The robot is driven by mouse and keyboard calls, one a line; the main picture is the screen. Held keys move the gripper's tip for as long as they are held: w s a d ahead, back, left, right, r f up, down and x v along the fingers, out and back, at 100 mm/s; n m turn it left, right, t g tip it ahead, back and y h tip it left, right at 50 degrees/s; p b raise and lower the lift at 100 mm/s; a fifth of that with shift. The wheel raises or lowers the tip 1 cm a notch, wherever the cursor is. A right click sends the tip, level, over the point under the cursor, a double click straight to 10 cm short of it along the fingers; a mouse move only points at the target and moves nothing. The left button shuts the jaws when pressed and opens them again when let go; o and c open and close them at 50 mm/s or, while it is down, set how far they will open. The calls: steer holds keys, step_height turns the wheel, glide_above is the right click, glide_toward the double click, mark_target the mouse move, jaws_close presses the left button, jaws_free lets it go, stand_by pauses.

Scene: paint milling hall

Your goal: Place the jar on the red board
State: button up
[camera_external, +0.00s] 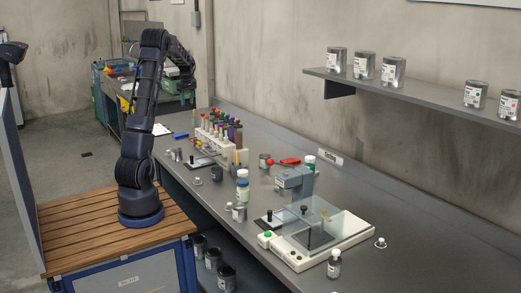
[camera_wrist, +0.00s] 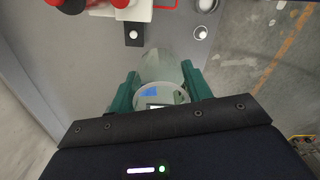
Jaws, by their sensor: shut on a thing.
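In the wrist view my gripper (camera_wrist: 160,72) has its green fingers on either side of a clear, see-through jar (camera_wrist: 160,60) and is shut on it. The jar's round end faces the camera and shows pale, with a blue patch in it. In the external view my arm reaches up and bends over to the right towards the back; the fingers and the jar cannot be made out there. I cannot pick out the red board for sure.
A wall shelf (camera_external: 400,88) holds several cans. The bench's right part is mostly clear.

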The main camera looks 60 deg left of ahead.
steer(key=w+d+m, duration=0.5)
steer(key=w+d, duration=0.5)
steer(key=w, duration=0.5)
steer(key=m, duration=1.2)
glide_above(290, 160)
step_height(290, 160, down, 25)
steer(key=shift+d+f, duration=0.1)
steer(key=shift+d, duration=0.05)
steer(key=o, duration=1)
steer(key=shift+c, duration=0.2)
